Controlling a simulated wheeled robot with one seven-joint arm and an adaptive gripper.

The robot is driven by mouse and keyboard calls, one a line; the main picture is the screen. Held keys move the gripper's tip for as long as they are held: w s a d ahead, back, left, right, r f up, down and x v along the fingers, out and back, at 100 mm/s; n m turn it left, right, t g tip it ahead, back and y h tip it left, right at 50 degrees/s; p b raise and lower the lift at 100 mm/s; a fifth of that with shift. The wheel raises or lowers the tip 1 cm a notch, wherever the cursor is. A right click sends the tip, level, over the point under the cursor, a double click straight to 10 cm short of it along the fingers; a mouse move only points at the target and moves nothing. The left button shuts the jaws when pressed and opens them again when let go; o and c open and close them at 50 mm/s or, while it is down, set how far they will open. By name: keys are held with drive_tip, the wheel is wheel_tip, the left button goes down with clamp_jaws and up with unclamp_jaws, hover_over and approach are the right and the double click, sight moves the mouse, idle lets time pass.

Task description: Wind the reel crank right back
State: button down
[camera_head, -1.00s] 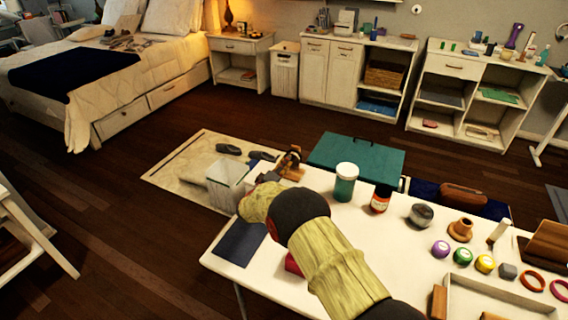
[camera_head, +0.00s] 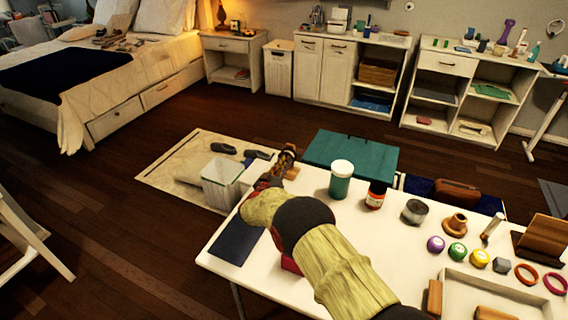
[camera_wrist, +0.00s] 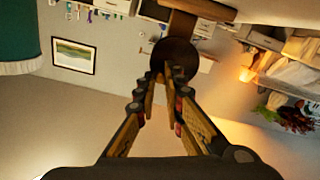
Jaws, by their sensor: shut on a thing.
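The reel (camera_head: 286,158) is a small dark and wooden piece at the far left edge of the white table. In the wrist view it shows as a dark brown round drum (camera_wrist: 176,52) with a wooden bar above it. My gripper (camera_head: 272,180) reaches it from the near left side. In the wrist view the fingers of my gripper (camera_wrist: 161,82) close in on a part at the drum's near side, which I take for the crank. The fingertips hide most of that part, so its exact angle cannot be told.
A green-and-white jar (camera_head: 341,182) and a red-labelled bottle (camera_head: 376,196) stand to the right on the table (camera_head: 400,245). A dark blue mat (camera_head: 237,241) lies left of my arm. An open-topped bin (camera_head: 221,187) stands just beyond the left edge.

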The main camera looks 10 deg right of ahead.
drive_tip(key=shift+s+f+m, duration=0.15)
drive_tip(key=shift+f+m, duration=0.15)
drive_tip(key=shift+m, duration=0.4)
drive_tip(key=shift+d, duration=0.1)
drive_tip(key=c, duration=2)
unclamp_jaws()
drive_tip(key=shift+o, duration=0.6)
drive_tip(key=shift+r, duration=0.1)
drive_tip(key=v, duration=1.2)
